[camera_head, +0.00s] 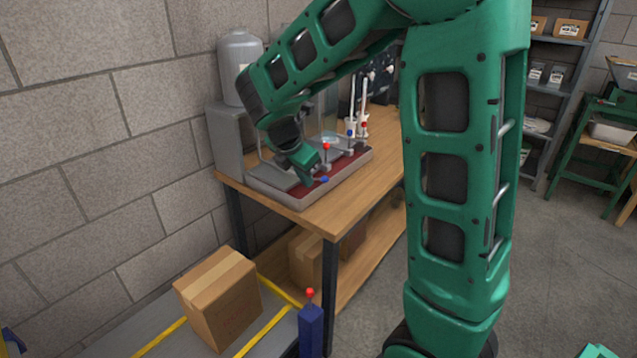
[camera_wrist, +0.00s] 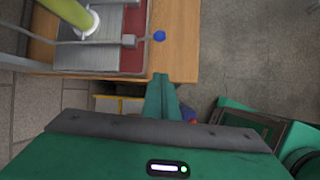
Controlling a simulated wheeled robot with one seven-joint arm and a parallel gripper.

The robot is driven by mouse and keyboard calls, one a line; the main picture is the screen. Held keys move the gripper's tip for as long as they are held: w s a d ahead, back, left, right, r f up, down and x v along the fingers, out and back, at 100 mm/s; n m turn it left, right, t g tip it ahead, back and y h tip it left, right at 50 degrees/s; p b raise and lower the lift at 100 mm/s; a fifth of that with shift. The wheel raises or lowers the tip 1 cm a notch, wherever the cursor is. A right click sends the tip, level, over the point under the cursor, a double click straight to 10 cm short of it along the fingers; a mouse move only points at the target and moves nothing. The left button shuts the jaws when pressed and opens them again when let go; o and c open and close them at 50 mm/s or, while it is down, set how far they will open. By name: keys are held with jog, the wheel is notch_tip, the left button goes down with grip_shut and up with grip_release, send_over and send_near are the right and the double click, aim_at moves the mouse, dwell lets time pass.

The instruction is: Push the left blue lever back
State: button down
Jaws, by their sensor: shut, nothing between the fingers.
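The left blue lever has a blue ball knob (camera_head: 324,179) at the front left of the machine on the bench. In the wrist view the knob (camera_wrist: 159,36) sits on a thin grey rod running left to a metal block, near the wooden bench edge. My gripper (camera_head: 307,181) is shut and empty, its fingers together, just left of the knob in the head view. In the wrist view the fingertips (camera_wrist: 161,77) lie below the knob with a visible gap, and I cannot tell whether their heights match.
A lever with a red knob (camera_head: 326,146) stands close behind the blue one. Another blue knob (camera_head: 350,133) and red knob (camera_head: 363,125) are farther back. The machine stands on a wooden bench (camera_head: 330,222) against a block wall. A cardboard box (camera_head: 219,298) lies on the conveyor below.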

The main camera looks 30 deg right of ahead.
aim_at(318, 179)
jog(key=shift+w+a+n, duration=0.3)
jog(key=shift+w+n, duration=0.1)
jog(key=shift+w, duration=0.05)
jog(key=shift+f, duration=0.15)
jog(key=x, duration=0.9)
jog(key=shift+d, duration=0.2)
jog(key=shift+w+d+r, duration=0.2)
jog(key=shift+d+r, duration=0.4)
jog(key=shift+d, duration=0.1)
jog(key=shift+w+d+r, duration=0.25)
jog(key=shift+d+r, duration=0.4)
jog(key=shift+d, duration=0.1)
